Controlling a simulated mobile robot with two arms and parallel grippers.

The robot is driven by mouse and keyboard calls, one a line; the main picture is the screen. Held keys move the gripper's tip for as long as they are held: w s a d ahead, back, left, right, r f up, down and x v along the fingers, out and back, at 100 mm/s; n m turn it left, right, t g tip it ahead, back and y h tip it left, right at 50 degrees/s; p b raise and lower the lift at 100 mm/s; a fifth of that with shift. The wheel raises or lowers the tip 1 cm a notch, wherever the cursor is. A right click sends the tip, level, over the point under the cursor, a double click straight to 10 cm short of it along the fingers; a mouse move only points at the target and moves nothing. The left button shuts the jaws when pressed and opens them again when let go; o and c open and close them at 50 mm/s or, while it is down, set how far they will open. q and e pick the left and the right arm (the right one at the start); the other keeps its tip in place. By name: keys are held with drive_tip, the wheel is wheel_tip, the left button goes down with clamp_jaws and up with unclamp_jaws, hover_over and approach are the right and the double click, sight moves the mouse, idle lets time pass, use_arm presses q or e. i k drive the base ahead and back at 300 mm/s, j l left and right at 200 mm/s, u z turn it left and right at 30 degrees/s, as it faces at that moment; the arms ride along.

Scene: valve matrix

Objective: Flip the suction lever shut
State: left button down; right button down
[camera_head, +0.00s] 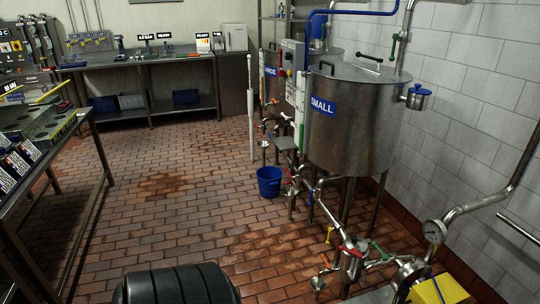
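Several valve levers sit on the pipework below and beside the steel tank marked SMALL (345,125). A red lever (352,249), a green lever (380,251) and a yellow lever (328,235) are near its feet. I cannot read any label that tells which one is the suction lever, nor its position. A round steel fitting (410,275) stands at the lower right, close to the green lever. Neither of my grippers is in view.
A blue bucket (269,181) stands on the brick floor left of the tank. A pressure gauge (435,232) sits on a pipe by the right wall. A yellow item (440,290) lies at the lower right. Metal benches line the left and back. The middle floor is clear.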

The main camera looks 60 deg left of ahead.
sight(329, 237)
drive_tip(key=i+j+u, duration=0.15)
drive_tip(key=j+u, duration=0.25)
drive_tip(key=i+j+u, duration=0.25)
drive_tip(key=j+u, duration=0.15)
drive_tip(key=i+j+u, duration=0.4)
drive_tip(key=i+j, duration=0.2)
